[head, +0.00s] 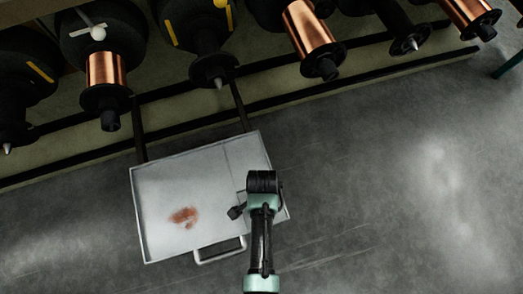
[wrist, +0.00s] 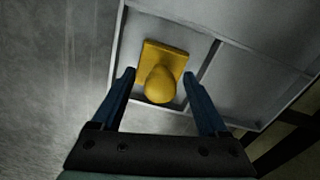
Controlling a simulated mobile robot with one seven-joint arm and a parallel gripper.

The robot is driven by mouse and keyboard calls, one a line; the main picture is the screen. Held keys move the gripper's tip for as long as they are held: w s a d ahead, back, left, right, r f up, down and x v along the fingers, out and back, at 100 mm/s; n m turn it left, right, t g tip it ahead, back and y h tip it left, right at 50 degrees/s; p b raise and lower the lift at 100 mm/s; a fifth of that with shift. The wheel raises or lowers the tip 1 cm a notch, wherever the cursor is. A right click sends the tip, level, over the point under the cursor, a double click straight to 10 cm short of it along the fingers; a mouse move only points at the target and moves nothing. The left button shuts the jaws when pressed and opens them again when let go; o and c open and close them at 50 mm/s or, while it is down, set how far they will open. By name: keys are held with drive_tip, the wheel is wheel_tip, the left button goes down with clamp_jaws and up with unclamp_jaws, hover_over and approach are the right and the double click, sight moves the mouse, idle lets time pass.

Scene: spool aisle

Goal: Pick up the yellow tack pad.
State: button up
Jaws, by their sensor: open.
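The yellow tack pad (wrist: 163,65) shows in the wrist view as a square yellow base with a rounded yellow knob standing on it. It lies in a corner compartment of the pale metal tray (wrist: 240,65). My gripper (wrist: 160,75) is open, with one blue finger on each side of the pad's knob in the picture. No contact with the pad is visible, and I cannot tell the height between them. In the head view my arm covers the tray's right corner (head: 262,150) area, and the pad is hidden there.
The tray has raised rims, a divider and a front handle (head: 218,250). A reddish-brown stain (head: 184,216) marks its main floor. Behind it stands a rack with black spools and copper-wound spools (head: 308,28). The grey floor (head: 400,200) to the right is clear.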

clamp_jaws()
drive_tip(key=shift+r, duration=0.15)
wheel_tip(320, 180, up, 10)
drive_tip(key=p, duration=0.7)
